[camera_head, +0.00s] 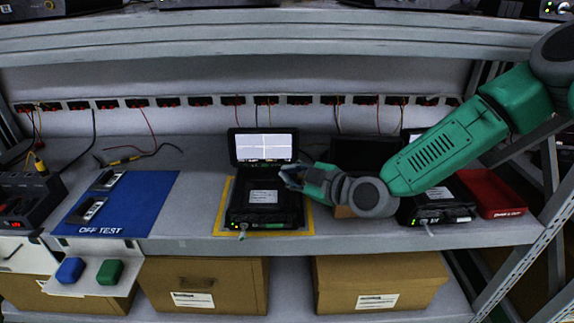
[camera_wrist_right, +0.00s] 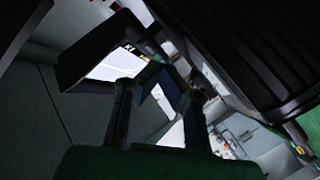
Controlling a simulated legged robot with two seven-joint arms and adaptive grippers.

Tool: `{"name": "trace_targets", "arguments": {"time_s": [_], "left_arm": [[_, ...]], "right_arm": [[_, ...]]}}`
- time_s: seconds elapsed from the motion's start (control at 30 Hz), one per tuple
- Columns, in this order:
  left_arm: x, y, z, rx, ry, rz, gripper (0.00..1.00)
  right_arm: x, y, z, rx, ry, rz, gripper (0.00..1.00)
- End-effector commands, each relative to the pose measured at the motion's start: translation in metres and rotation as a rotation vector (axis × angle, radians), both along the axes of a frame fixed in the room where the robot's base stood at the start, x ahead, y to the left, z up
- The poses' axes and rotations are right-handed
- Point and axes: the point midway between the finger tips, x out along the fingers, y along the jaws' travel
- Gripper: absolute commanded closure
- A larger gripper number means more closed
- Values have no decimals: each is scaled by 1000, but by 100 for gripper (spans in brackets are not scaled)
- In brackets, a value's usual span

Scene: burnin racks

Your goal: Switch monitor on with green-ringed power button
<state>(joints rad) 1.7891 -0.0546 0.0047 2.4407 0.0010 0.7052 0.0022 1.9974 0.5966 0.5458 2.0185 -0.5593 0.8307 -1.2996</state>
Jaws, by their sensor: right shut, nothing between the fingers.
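A small black monitor (camera_head: 264,147) stands upright with its screen lit white, with thin lines across it. It stands at the back of a black device (camera_head: 262,216) on the shelf. My right gripper (camera_head: 287,176) is shut and empty, just below the monitor's right corner and over the device's right side. I cannot tell whether it touches. In the right wrist view the gripper's fingers (camera_wrist_right: 158,78) point toward the bright screen (camera_wrist_right: 112,66). The green-ringed power button cannot be made out. My left gripper is not in view.
The device sits in a yellow-bordered area (camera_head: 218,222). A dark second monitor (camera_head: 362,152) and another device (camera_head: 440,212) are partly behind my arm. A red tray (camera_head: 492,195) is to the right, a blue mat (camera_head: 140,205) to the left. Cables hang behind.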

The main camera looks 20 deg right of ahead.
Motion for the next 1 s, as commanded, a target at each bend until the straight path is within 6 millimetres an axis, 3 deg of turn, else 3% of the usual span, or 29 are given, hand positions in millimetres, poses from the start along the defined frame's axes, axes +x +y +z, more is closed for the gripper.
{"name": "trace_targets", "arguments": {"time_s": [0.5, 1.0], "left_arm": [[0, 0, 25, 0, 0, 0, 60], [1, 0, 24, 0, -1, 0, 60]], "right_arm": [[-46, 14, 13, 0, 0, 2, 100], [-48, 14, 12, 0, 0, 0, 100]]}}
